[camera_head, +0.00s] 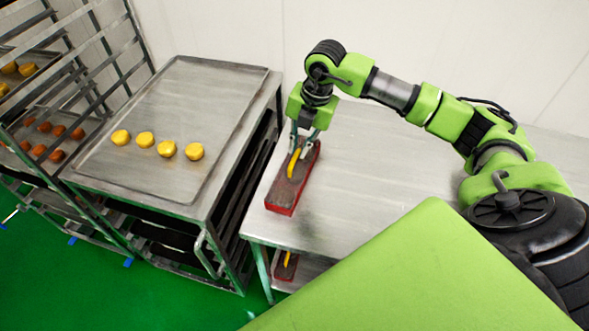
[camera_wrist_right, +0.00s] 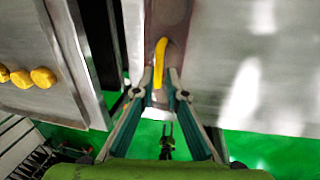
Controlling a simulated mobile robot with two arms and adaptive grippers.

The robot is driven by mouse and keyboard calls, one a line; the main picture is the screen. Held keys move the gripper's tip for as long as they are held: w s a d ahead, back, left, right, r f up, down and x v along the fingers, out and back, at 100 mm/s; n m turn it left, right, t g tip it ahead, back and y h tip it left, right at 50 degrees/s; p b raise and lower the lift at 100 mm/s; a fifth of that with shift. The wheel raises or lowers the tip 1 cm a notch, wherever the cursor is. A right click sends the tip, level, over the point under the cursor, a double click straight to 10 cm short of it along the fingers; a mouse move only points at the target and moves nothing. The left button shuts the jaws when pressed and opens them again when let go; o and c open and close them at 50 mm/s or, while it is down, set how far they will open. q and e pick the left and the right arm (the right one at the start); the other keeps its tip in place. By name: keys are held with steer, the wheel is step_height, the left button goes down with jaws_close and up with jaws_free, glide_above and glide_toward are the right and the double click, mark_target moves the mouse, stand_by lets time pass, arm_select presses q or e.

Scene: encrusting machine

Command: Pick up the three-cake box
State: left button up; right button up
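A long red box (camera_head: 281,205) with a dark top and a yellow handle (camera_head: 294,163) lies on the metal table near its left edge. My right gripper (camera_head: 301,148) is just above the far part of the box, pointing down. In the right wrist view the yellow handle (camera_wrist_right: 160,62) is between the two fingertips (camera_wrist_right: 159,80), with small gaps showing beside it, so the gripper looks open. The box seems to rest on the table. I see no cakes on it.
A similar red box (camera_head: 285,267) with a yellow handle is on the shelf below. To the left, a metal tray (camera_head: 225,85) on a cart holds several yellow cakes (camera_head: 166,148). A rack (camera_head: 85,75) with more trays is at far left. The table (camera_head: 365,165) is clear right of the box.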

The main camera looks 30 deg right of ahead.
mark_target(295, 156)
steer(key=f, duration=0.1)
steer(key=f+p, duration=0.1)
steer(key=f, duration=0.1)
steer(key=w+f+p, duration=0.1)
steer(key=shift+a+f, duration=0.3)
steer(key=shift+f, duration=0.35)
jaws_close()
steer(key=shift+r, duration=0.1)
